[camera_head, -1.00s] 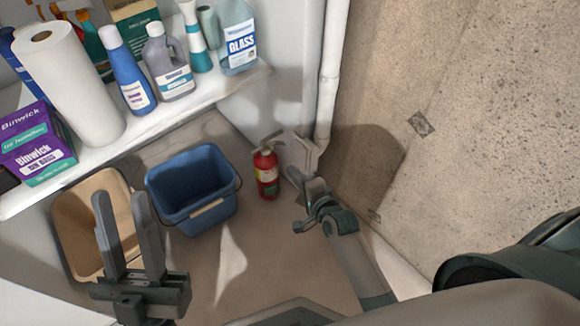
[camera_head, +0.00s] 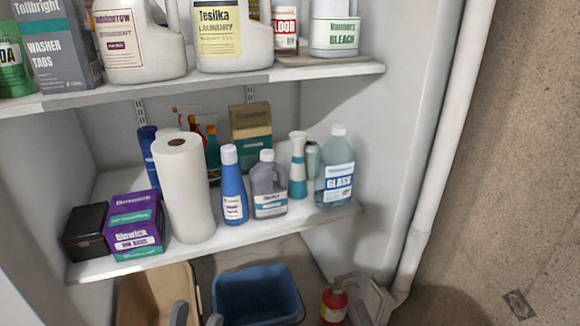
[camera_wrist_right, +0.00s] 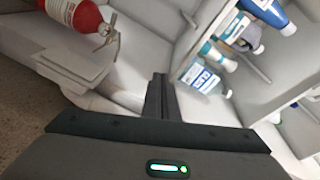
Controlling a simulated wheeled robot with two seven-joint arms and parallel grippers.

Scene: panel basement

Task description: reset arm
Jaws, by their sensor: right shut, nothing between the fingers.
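My left gripper (camera_head: 197,318) shows only its two fingertips at the bottom edge of the head view. They are apart with nothing between them, in front of the tan bin and blue bucket. My right gripper (camera_wrist_right: 160,95) is shut and empty in the right wrist view, its fingers together at the middle. The red fire extinguisher (camera_wrist_right: 78,14) is at the upper left of that view, and the shelf bottles are at the upper right. Most of both arms is outside the head view.
The middle shelf (camera_head: 270,228) holds a paper towel roll (camera_head: 185,190), boxes and several bottles. The upper shelf (camera_head: 220,88) holds detergents. A tan bin (camera_head: 155,290), a blue bucket (camera_head: 255,295) and the fire extinguisher (camera_head: 333,303) stand below. A white pipe (camera_head: 440,160) runs down at right.

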